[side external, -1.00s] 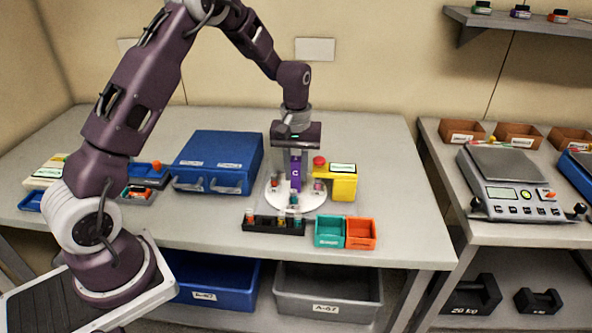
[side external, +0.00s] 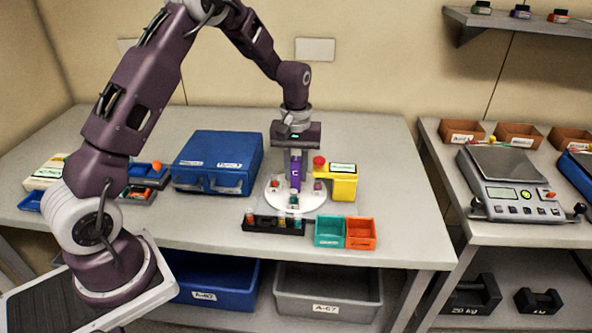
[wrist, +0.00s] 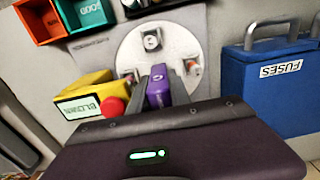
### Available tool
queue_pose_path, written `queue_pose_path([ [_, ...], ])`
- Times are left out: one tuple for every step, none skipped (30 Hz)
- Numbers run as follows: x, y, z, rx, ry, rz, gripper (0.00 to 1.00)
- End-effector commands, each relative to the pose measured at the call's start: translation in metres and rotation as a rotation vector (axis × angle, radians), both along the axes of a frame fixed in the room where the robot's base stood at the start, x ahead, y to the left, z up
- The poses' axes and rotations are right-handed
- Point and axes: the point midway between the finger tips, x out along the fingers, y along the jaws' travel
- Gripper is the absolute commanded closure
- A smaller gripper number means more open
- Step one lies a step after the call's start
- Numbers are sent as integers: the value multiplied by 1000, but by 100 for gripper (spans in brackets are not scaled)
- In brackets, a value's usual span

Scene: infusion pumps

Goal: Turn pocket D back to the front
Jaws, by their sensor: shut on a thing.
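A round white turntable (side external: 275,205) lies on the bench, with small pockets and items near its rim; it also shows in the wrist view (wrist: 125,52). An upright purple block (side external: 295,174) marked C stands at its middle, also in the wrist view (wrist: 158,88). My gripper (side external: 295,160) points down over the turntable and is shut on the purple block. A pocket (wrist: 152,40) with a small item in it shows beyond the block in the wrist view. I cannot read a D on any pocket; the gripper hides part of the disc.
A yellow box (side external: 343,185) with a red button (side external: 319,161) stands close right of the turntable. A black rack (side external: 262,226) with small items, a teal bin (side external: 329,231) and an orange bin (side external: 360,233) stand in front. A blue case (side external: 217,161) stands left.

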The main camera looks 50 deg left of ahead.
Motion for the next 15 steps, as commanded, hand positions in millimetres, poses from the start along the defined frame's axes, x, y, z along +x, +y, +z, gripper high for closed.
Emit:
queue_pose_path([
  [0,0,1,-1,-1,0,100],
  [0,0,1,-1,-1,0,100],
  [0,0,1,-1,-1,-1,100],
  [0,0,1,-1,-1,-3,100],
  [0,0,1,-1,-1,-5,100],
  [0,0,1,-1,-1,-9,100],
  [0,0,1,-1,-1,-14,100],
  [0,0,1,-1,-1,-19,100],
  [0,0,1,-1,-1,-27,100],
  [0,0,1,-1,-1,-34,100],
  [0,0,1,-1,-1,-42,100],
  [0,0,1,-1,-1,-56,100],
  [0,0,1,-1,-1,-67,100],
  [0,0,1,-1,-1,-78,100],
  [0,-1,1,-1,-1,-95,100],
])
